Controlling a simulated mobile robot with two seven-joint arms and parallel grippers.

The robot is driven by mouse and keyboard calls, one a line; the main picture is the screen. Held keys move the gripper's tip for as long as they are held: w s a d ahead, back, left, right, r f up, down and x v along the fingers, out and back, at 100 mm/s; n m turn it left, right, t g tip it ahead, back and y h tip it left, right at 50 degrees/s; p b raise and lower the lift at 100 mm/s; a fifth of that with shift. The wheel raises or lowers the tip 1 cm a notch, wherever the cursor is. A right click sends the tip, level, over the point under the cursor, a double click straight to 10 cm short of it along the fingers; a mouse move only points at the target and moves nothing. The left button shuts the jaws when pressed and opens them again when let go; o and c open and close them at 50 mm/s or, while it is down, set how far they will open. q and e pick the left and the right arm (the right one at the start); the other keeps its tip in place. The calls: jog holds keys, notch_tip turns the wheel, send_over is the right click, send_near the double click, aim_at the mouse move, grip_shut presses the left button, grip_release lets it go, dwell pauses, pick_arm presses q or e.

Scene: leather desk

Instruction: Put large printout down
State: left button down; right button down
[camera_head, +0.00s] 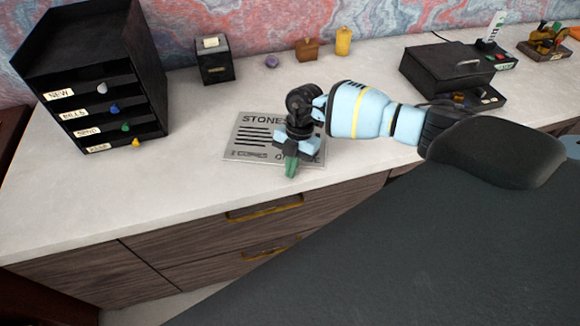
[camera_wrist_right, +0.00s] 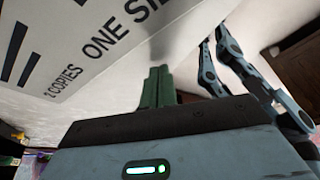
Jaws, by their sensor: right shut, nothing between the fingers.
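The large printout (camera_head: 240,139), a grey sheet with black lettering, lies on the pale desktop (camera_head: 190,180) and looks flat. My right gripper (camera_head: 290,176) is above its front part, fingers pointing down, and hides some of the lettering. In the right wrist view the printout (camera_wrist_right: 60,50) fills the upper left, reading "2 copies" and "one sid…". The green fingers of the right gripper (camera_wrist_right: 160,72) are together with nothing between them, close to the sheet's edge. I cannot tell whether they touch it.
A black drawer organizer (camera_head: 105,75) stands at the left. A small black box (camera_head: 213,62) and small pots (camera_head: 307,50) line the back. A dark box (camera_head: 450,68) stands right of the printout. The desktop left of the printout is clear.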

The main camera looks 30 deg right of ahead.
jog(key=shift+s+a, duration=0.1)
jog(key=shift+a, duration=0.05)
jog(key=v, duration=0.9)
jog(key=shift+r, duration=0.45)
jog(key=shift+a, duration=0.1)
